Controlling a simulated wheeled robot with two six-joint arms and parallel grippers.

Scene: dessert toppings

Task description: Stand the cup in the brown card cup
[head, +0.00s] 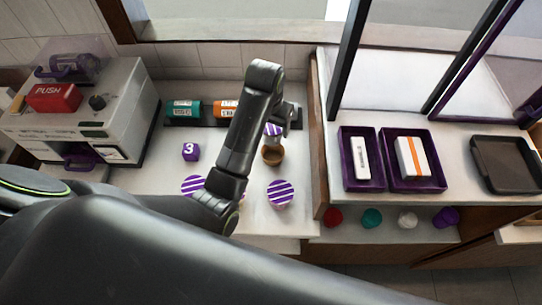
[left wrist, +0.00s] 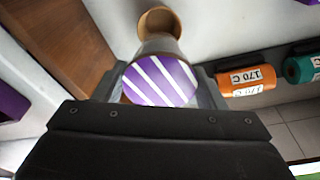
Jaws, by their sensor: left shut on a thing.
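My left gripper (head: 284,122) is shut on a cup with a purple-and-white striped lid (head: 273,130). In the left wrist view the striped lid (left wrist: 160,80) faces the camera between the two fingers, and the cup's greyish body shows behind it. The brown card cup (head: 272,155) stands on the counter just in front of the held cup in the head view. It also shows past the held cup in the left wrist view (left wrist: 158,20), its rim partly visible. I cannot tell whether the two cups touch. My right gripper is not in view.
Teal (head: 183,110) and orange (head: 226,108) rolls lie at the back. A wooden divider (head: 317,140) stands close on the right.

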